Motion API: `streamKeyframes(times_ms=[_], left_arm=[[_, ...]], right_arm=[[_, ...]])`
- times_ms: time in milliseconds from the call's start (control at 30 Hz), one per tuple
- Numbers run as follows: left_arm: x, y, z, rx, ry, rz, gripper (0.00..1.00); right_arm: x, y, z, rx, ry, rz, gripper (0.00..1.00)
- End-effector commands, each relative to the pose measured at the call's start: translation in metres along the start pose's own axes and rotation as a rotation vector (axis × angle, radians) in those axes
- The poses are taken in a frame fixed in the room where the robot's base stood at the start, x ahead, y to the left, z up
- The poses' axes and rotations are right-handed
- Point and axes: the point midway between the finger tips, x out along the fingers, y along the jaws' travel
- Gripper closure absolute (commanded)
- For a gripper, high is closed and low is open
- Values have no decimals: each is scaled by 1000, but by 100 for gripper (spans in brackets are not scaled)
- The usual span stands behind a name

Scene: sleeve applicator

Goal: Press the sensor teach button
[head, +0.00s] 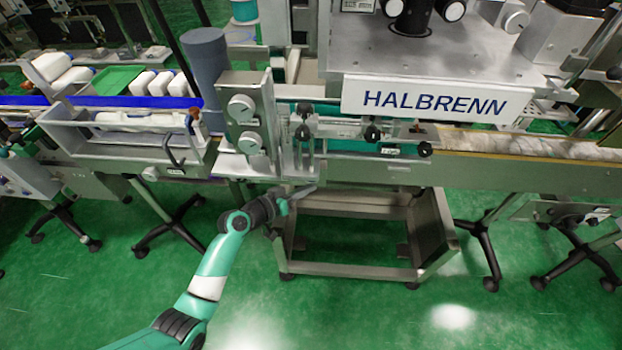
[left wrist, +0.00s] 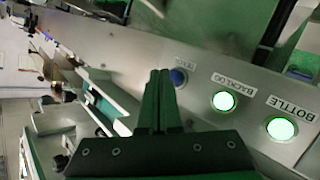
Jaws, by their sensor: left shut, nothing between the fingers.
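My left gripper (head: 303,191) is in front of the machine's lower front edge in the head view, below the upright plate with round knobs. In the left wrist view its two fingers (left wrist: 160,75) are shut together with nothing between them. A blue round button (left wrist: 178,77) sits on the grey metal panel (left wrist: 215,75) just right of the fingertips. I cannot tell whether the fingertips touch the panel. The small label by the blue button is too unclear to read, so I cannot confirm it as the teach button. My right gripper is not in view.
Two lit green-white lamps share the panel, labelled BACKLOG (left wrist: 223,100) and BOTTLE (left wrist: 281,128). The conveyor (head: 500,145) runs across the machine front. A knobbed upright plate (head: 247,120) stands above my gripper.

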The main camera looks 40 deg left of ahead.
Motion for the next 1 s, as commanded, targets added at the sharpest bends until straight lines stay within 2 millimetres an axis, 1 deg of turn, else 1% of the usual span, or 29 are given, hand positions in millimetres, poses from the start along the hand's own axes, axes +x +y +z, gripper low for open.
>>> streamKeyframes(times_ms=[167,400,600,700,1000], left_arm=[[-3,2,1,-1,-1,0,100],[-20,15,12,-1,-2,0,100],[-32,24,23,-1,-3,0,100],[-35,26,25,0,-1,0,100],[-35,25,26,0,-1,0,100]], right_arm=[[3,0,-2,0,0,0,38],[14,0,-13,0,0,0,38],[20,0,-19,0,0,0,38],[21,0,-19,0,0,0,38],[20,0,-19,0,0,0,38]])
